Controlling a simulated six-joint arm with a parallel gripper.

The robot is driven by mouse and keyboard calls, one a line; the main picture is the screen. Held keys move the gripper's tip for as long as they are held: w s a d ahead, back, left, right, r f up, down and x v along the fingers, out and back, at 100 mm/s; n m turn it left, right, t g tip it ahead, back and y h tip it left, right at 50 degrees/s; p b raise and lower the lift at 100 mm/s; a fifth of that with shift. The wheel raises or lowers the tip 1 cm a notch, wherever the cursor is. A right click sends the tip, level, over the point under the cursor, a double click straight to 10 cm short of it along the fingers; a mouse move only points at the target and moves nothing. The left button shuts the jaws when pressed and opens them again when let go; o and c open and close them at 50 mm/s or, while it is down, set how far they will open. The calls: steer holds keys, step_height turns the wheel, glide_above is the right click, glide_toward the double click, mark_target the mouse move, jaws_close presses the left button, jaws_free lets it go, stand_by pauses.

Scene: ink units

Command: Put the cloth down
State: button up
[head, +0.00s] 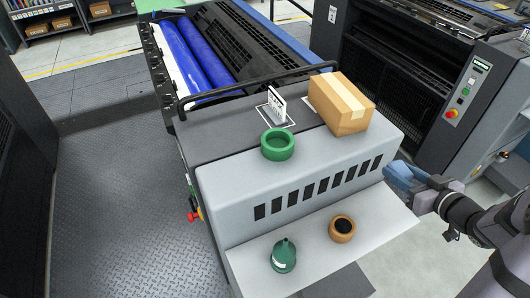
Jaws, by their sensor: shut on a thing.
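A blue cloth (402,175) is at the right side of the grey machine, in the head view. My gripper (424,189) is shut on it, reaching in from the right edge of the picture. The cloth is beside the machine's slotted front panel, near its right end. My fingertips are partly hidden by the cloth, and I cannot tell whether it touches the machine.
A cardboard box (343,106), a green ring-shaped bowl (278,146) and a small sign (277,105) stand on the machine's top (225,140). A green bottle (284,258) and an orange pot (342,231) stand on the pale lower shelf (378,232), whose right part is clear.

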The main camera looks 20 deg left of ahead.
step_height(320, 180, up, 19)
steer(key=a, duration=0.1)
steer(key=w+a+r+n+g+y+p, duration=0.2)
steer(key=a+p, duration=0.2)
steer(key=a, duration=1.2)
steer(key=n+g+y+p, duration=0.3)
steer(key=n+g+p, duration=0.1)
steer(key=p, duration=0.2)
glide_above(225, 157)
step_height(225, 157, down, 7)
steer(key=shift+t, duration=0.3)
steer(key=shift+f+p, duration=0.5)
steer(key=shift+f, duration=4.7)
steer(key=shift+f, duration=0.1)
